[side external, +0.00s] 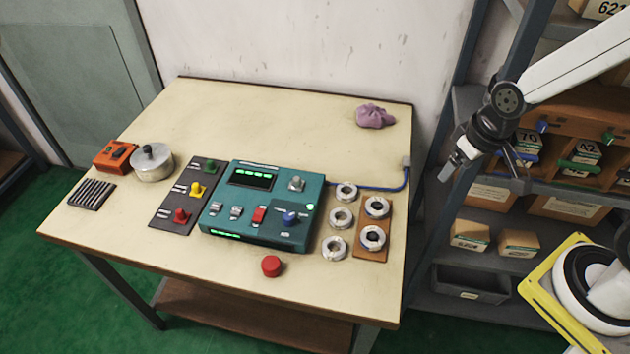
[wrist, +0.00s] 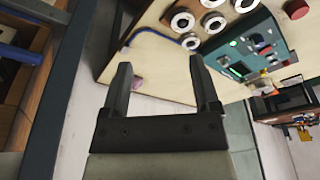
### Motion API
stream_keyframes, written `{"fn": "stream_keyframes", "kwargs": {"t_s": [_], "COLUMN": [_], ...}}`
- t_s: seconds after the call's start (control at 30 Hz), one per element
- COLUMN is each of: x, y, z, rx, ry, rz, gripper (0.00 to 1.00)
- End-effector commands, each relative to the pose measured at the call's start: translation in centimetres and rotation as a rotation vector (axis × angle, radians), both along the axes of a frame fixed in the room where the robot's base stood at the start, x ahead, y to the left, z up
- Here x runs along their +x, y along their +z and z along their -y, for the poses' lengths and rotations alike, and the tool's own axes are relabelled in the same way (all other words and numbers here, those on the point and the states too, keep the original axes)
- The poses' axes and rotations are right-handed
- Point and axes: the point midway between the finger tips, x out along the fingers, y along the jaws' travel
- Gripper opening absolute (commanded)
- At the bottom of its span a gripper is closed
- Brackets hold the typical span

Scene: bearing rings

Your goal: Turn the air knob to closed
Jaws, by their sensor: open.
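The teal control box (side external: 262,205) sits on the table, with a dark display with green characters, a grey knob, several small switches and a blue knob (side external: 290,218) at its lower right. A green lamp is lit near the box's right edge. I cannot read which knob is labelled air, nor its setting. The box also shows in the wrist view (wrist: 250,50) at the upper right. My gripper (side external: 487,170) is open and empty, to the right of the table and above it, well apart from the box. Its two fingers (wrist: 160,80) show in the wrist view.
Several bearing rings (side external: 341,217) lie right of the box, some on a brown board (side external: 384,252). A red button (side external: 271,266) is in front. A dark panel (side external: 187,197) with coloured knobs, a metal pot (side external: 152,165) and a purple cloth (side external: 374,116) share the table. Shelves stand right.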

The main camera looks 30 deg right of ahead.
Motion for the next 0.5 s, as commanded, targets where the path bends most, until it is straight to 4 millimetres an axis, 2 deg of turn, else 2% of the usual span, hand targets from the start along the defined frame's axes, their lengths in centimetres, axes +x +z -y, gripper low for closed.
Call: {"fn": "stream_keyframes", "kwargs": {"t_s": [0.17, 0.27, 0.5], "x": [0.9, 2.2, 7.1], "y": [0.0, 0.0, -0.7], "z": [-0.4, -1.1, -4.2], "rx": [0.009, 0.021, 0.068], "ry": [-0.024, -0.060, -0.217], "rz": [-0.006, -0.014, -0.052], "gripper": [0.75, 0.75, 0.75]}}
